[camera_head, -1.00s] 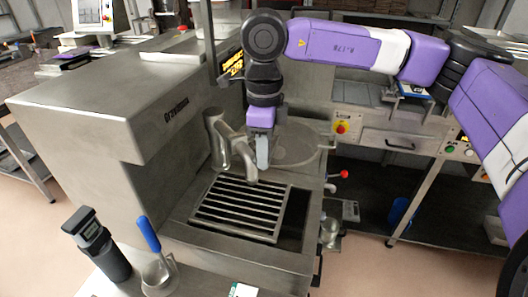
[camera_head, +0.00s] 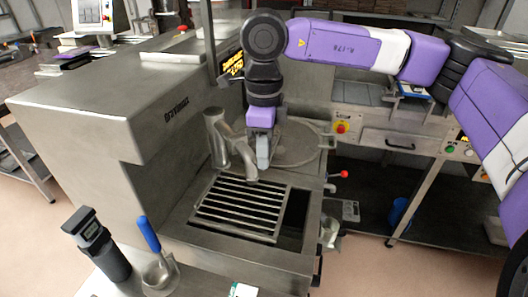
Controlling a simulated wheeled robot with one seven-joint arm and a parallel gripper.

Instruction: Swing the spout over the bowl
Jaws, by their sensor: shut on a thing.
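The grey metal spout (camera_head: 220,135) rises from the machine deck as a thick post and bends down to the right. Its free end hangs over the back edge of the slatted grate (camera_head: 238,212). The round grey basin (camera_head: 305,143), which looks like the bowl, lies behind and to the right of that end. My gripper (camera_head: 262,160) points down and is shut on the spout's outer part, seen side-on. The fingers hide part of the spout, and my arm hides part of the basin's rim.
The large steel machine body (camera_head: 95,100) stands close on the left. A red-knobbed lever (camera_head: 343,174) sticks out at the right. A blue-handled scoop (camera_head: 150,245) and a dark upright device (camera_head: 95,245) stand at the front left. The space above the grate is clear.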

